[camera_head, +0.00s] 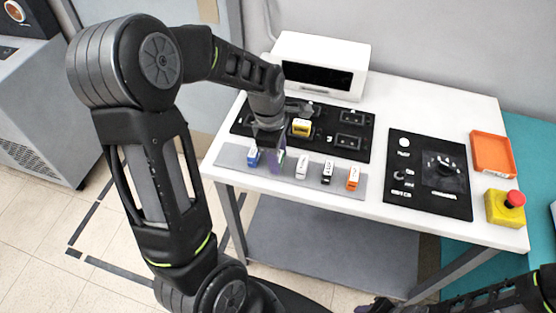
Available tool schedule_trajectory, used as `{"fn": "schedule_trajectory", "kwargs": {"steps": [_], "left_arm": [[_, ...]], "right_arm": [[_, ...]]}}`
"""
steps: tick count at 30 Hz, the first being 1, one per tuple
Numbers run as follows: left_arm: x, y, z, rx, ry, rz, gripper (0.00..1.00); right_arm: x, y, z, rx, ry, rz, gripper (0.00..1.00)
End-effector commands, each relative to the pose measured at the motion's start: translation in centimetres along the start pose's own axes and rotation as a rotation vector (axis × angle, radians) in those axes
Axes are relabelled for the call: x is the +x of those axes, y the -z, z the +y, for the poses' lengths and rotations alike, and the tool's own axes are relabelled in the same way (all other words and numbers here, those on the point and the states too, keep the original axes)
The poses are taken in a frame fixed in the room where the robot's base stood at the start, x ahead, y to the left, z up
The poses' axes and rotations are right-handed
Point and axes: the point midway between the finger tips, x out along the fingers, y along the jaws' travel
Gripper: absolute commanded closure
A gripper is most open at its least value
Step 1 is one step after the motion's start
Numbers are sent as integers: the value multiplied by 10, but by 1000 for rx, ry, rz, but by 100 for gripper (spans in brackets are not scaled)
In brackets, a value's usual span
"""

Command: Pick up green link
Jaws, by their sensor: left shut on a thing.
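The green link (282,155) shows only as a thin green and white sliver at the grey strip (232,159) along the front of the table. My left gripper (275,161) points down over the strip and is shut on this link, with its fingers hiding most of it. I cannot tell whether the link is lifted off the strip. My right gripper (374,305) is partly in view at the bottom edge, below the table front; its opening does not show clearly.
A blue link (254,157) stands close left of my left gripper. White (302,167), black (327,172) and orange (353,178) links stand to its right. Behind are a black board (325,148) with a yellow link (301,128) and a white box (345,52). A red button (515,198) is far right.

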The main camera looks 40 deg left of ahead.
Motion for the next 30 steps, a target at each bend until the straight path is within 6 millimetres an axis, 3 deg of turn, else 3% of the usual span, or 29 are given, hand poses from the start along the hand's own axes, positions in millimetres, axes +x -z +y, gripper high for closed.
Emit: {"fn": "schedule_trajectory", "kwargs": {"steps": [5,16,30], "left_arm": [[0,0,0,0,0,0,95],[-9,-1,1,1,-3,-1,95],[-89,-11,1,1,-4,0,95]], "right_arm": [[0,0,0,0,0,0,64],[1,0,0,0,0,0,64],[8,1,2,-2,3,3,64]]}}
